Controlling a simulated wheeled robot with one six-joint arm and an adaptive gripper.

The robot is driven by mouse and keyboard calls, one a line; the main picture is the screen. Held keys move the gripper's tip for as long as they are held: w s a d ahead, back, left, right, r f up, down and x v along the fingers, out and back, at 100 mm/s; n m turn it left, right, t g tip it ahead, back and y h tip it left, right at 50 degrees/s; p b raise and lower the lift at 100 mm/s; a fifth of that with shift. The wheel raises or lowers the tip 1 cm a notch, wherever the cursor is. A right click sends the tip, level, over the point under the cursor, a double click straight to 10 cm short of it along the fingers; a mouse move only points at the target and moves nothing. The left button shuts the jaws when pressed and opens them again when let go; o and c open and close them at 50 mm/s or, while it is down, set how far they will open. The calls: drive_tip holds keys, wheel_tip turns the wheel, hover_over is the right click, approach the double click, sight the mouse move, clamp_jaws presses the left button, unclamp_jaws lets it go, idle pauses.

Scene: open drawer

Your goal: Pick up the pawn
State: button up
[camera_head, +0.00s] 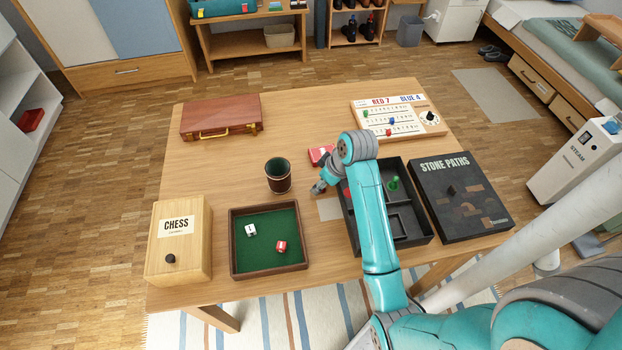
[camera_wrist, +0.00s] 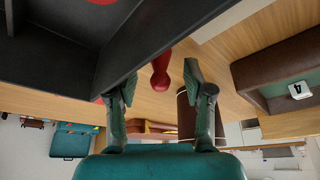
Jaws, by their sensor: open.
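A red pawn (camera_wrist: 160,76) shows in the wrist view, in the gap between my fingertips, beside the dark tray's wall. I see space between it and the right finger; whether it touches the left finger I cannot tell. In the head view I cannot make this pawn out near the arm. My gripper (camera_head: 318,187) is open, low over the table left of the black compartment tray (camera_head: 421,237). A green pawn (camera_head: 394,184) stands in that tray. A black pawn-like piece (camera_head: 170,259) is on the chess box (camera_head: 180,240).
A dice cup (camera_head: 278,178) stands left of my gripper, with a green-lined dice tray (camera_head: 268,262) in front. A red box (camera_head: 320,154) lies behind it. The Stone Paths box (camera_head: 461,200) is at right. A scoreboard (camera_head: 398,118) and brown case (camera_head: 221,116) stand at the back.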

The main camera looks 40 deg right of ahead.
drive_tip(key=shift+f, duration=0.2)
drive_tip(key=c, duration=0.9)
drive_tip(key=shift+o, duration=0.2)
drive_tip(key=shift+w+r, duration=0.1)
